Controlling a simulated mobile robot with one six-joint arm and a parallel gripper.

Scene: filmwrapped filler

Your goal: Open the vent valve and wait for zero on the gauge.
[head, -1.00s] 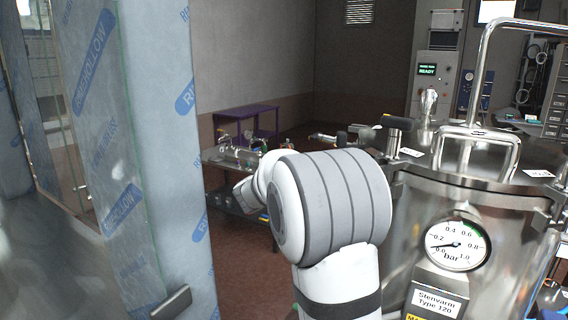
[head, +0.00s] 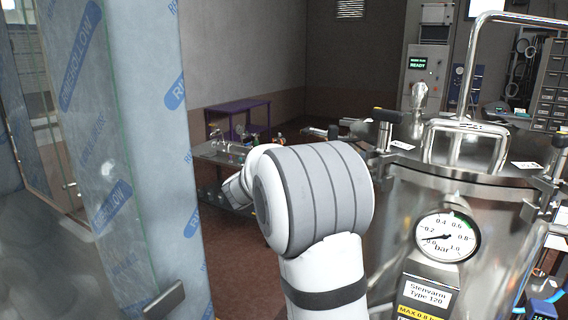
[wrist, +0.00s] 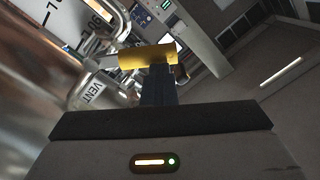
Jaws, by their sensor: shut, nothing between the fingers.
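The pressure gauge (head: 446,237) is on the front of the steel vessel (head: 404,215). Its needle points to the low end, between the 0.0 and 0.2 marks. A yellow bar (wrist: 146,55), seemingly the vent valve's lever, lies across the tips of my gripper (wrist: 158,72). My gripper is shut with nothing between its fingers; I cannot tell whether it touches the bar. In the head view my own arm hides the gripper and the valve.
A film-wrapped pillar (head: 150,130) with a glass panel stands close on the left. A bench with fittings (head: 215,153) and a purple table (head: 238,108) are behind my arm. A cabinet showing READY (head: 418,75) stands at the back. Open floor (head: 235,270) lies between pillar and vessel.

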